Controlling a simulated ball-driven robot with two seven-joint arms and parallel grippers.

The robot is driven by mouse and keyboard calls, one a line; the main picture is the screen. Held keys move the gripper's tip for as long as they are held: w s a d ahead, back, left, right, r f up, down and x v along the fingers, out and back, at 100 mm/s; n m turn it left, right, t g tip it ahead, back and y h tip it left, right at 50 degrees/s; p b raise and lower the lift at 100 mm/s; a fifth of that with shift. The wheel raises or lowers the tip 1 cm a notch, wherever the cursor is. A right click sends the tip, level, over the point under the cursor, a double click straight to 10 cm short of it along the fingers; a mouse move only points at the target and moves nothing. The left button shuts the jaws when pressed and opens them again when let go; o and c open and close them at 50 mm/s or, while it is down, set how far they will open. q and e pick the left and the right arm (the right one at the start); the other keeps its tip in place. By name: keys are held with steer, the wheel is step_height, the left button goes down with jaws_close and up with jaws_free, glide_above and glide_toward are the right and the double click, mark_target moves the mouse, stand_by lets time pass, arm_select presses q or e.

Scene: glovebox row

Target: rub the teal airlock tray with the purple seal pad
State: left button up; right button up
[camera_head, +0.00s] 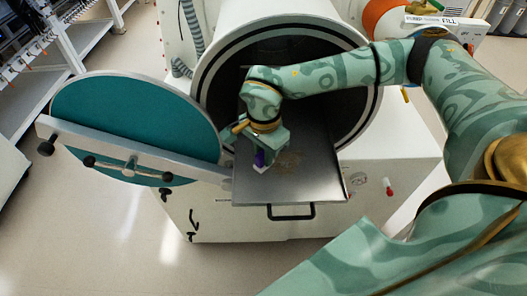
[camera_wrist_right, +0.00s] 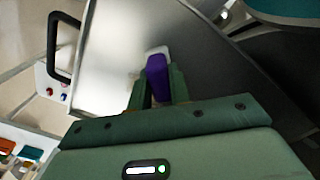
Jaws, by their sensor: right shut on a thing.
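The airlock tray (camera_head: 312,180) is a bare grey metal plate sticking out of the round chamber opening; the teal colour is on the open door beside it. My right gripper (camera_head: 259,152) is over the tray's left part, shut on the purple seal pad (camera_head: 260,159). In the right wrist view the pad (camera_wrist_right: 158,82) sits between the fingers (camera_wrist_right: 158,88), with a white end towards the tray surface (camera_wrist_right: 115,60). The pad is at or just above the tray; contact is unclear. My left gripper is not seen.
The round teal door (camera_head: 135,115) stands open left of the tray, with a metal bar (camera_head: 120,150) across it. The chamber's dark-ringed rim (camera_head: 370,110) surrounds the tray's back. A black handle (camera_head: 292,216) is on the tray's front edge.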

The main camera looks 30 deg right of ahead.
steer(key=shift+f+b, duration=0.3)
steer(key=shift+f, duration=0.3)
